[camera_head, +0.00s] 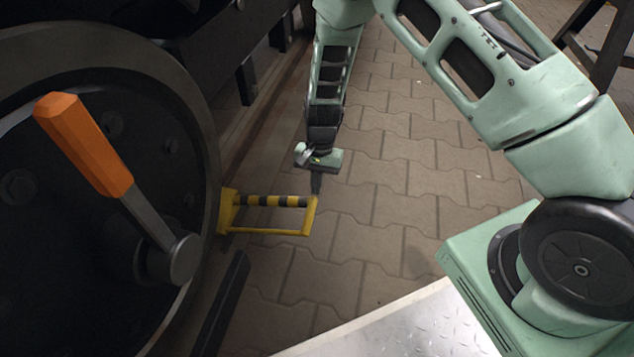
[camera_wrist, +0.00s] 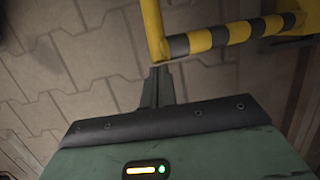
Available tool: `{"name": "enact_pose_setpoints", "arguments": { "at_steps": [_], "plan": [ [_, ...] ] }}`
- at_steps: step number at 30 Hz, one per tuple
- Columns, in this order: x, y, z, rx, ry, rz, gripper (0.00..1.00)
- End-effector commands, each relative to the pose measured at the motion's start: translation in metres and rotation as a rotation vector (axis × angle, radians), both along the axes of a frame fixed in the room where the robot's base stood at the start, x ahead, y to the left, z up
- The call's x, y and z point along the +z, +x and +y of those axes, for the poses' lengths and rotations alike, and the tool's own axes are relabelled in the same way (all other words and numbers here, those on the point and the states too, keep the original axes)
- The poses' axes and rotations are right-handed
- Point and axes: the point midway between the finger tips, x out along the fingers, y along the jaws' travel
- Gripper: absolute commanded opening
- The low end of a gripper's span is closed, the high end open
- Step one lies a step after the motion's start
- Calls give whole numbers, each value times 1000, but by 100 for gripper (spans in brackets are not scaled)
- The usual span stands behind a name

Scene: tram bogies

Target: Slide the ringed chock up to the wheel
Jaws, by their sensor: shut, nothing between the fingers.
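The yellow chock (camera_head: 228,211) stands low on the ground beside the big dark wheel (camera_head: 103,140), close to its rim; I cannot tell if they touch. A yellow frame with a black-and-yellow striped bar (camera_head: 270,201) reaches right from it. My gripper (camera_head: 316,192) is shut and empty, pointing down at the frame's outer right corner. In the wrist view, the shut fingertips (camera_wrist: 159,72) are at the corner where the plain yellow end bar (camera_wrist: 153,28) meets the striped bar (camera_wrist: 232,34). They look very near or touching it. The chock body is partly cut off there.
An orange-handled lever (camera_head: 88,145) sticks out in front of the wheel. A dark bar (camera_head: 222,305) lies below the chock. Paving (camera_head: 395,190) to the right of the frame is clear. A dark metal stand (camera_head: 605,40) is at the top right.

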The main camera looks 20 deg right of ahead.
Motion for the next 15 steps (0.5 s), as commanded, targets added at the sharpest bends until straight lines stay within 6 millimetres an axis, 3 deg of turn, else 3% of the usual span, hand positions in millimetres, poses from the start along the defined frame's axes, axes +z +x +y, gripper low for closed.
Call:
{"name": "enact_pose_setpoints", "arguments": {
  "at_steps": [9,15],
  "plan": [
    [6,-47,33,2,2,7,0],
    [2,-62,45,1,1,4,0]
  ]
}}
